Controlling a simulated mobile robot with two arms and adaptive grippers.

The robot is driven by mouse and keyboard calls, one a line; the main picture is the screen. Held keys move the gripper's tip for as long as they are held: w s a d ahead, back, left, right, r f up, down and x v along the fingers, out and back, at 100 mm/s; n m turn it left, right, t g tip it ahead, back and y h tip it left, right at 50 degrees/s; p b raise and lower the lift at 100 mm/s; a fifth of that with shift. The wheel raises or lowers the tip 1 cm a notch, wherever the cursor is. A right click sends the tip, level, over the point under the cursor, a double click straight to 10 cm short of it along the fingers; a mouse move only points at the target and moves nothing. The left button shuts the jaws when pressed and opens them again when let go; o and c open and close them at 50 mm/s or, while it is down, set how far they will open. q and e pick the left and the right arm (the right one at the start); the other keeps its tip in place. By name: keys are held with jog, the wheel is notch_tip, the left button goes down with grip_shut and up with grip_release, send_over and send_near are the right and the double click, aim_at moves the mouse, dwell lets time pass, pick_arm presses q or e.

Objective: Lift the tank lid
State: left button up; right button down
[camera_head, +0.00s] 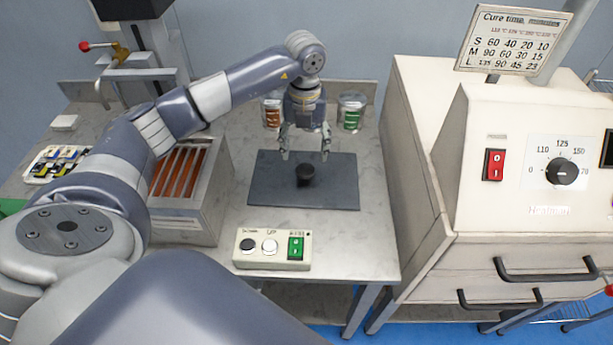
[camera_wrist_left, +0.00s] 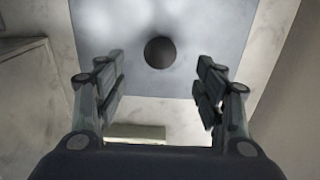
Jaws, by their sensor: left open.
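The tank lid looks like a flat dark grey plate (camera_head: 335,190) with a round black knob (camera_head: 305,175) in its middle, lying level with the worktop. In the left wrist view the plate (camera_wrist_left: 205,25) is pale grey and the knob (camera_wrist_left: 160,52) shows as a dark disc. My left gripper (camera_head: 305,155) is open and empty, pointing down above the plate, slightly behind the knob in the head view. In the left wrist view the knob lies beyond the fingertips (camera_wrist_left: 161,75), between their lines, with no contact visible. My right gripper is not in view.
A control box (camera_head: 272,250) with buttons stands in front of the plate. A metal bin (camera_head: 185,220) with copper-coloured bars is at left. Two cans, brown-labelled (camera_head: 272,112) and green-labelled (camera_head: 351,112), stand behind. A large oven (camera_head: 480,170) rises at right.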

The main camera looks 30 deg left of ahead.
aim_at(305, 169)
pick_arm(q)
jog(key=shift+f+p, duration=0.6)
jog(key=shift+f, duration=2.95)
jog(key=shift+w+r, duration=0.1)
grip_shut()
